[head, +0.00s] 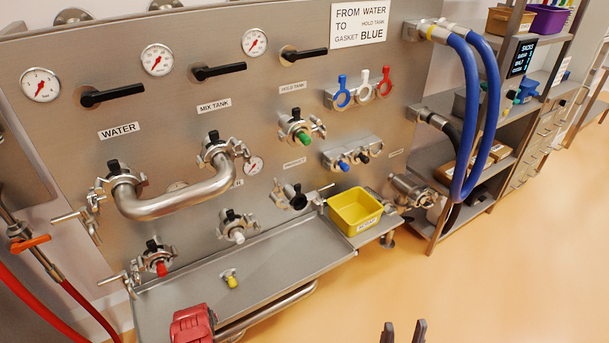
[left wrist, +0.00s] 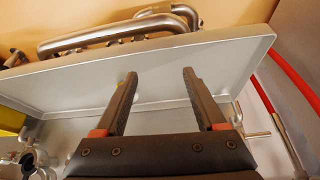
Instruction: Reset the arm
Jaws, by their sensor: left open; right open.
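My right gripper (head: 403,330) shows at the bottom edge of the head view, with two dark fingertips apart and nothing between them. It is over the bare floor, right of the steel tray (head: 290,262). My left gripper (left wrist: 160,76) shows in the left wrist view, with its dark fingers spread wide and no thing held. It is over the same tray (left wrist: 75,85). A yellow-capped fitting (head: 232,280) lies on the tray and is mostly hidden by a finger in the wrist view.
The steel panel (head: 65,130) carries valves, gauges and a U-shaped pipe (head: 175,205). A yellow bin (head: 355,210) sits at the tray's right end. Blue hoses (head: 489,120) hang before a shelf. Red hoses (head: 75,300) are at left. The floor at right is clear.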

